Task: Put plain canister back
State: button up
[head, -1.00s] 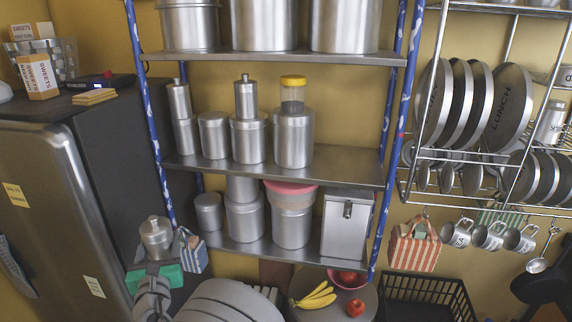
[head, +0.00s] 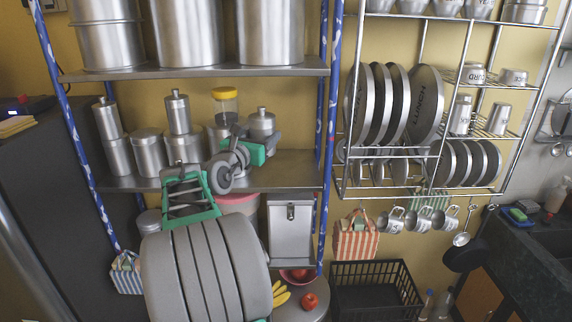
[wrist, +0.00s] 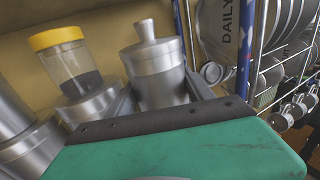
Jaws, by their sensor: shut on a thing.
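The plain steel canister (head: 262,122), with a knobbed lid, is upright in my gripper (head: 268,142) at the right part of the middle shelf (head: 300,172). In the wrist view the canister (wrist: 158,72) stands between the fingers of my gripper (wrist: 165,105), which are shut on it. Its lower part is hidden by the gripper, so I cannot tell whether it touches the shelf. Just left of it stands a steel canister with a yellow-lidded jar (head: 225,103) on top; this jar (wrist: 70,62) also shows in the wrist view.
More steel canisters (head: 150,153) fill the shelf's left part. A blue-patterned post (head: 322,130) closes the right end, with a narrow bare strip of shelf before it. The upper shelf (head: 200,72) runs above. A plate rack (head: 345,185) hangs to the right.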

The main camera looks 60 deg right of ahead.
jog(key=d+f+p, duration=0.1)
jog(key=d+f, duration=0.2)
jog(key=s+d+f, duration=0.1)
jog(key=d+f, duration=0.1)
jog(key=d, duration=0.2)
jog(key=s+d+f+p, duration=0.1)
jog(key=d+f, duration=0.2)
jog(key=d, duration=0.1)
jog(key=shift+d+f+p, duration=0.15)
jog(key=shift+f+p, duration=0.15)
jog(key=shift+f, duration=0.05)
notch_tip(320, 180, down, 3)
jog(key=shift+r, duration=0.1)
jog(key=shift+f, duration=0.35)
jog(key=o, duration=1.6)
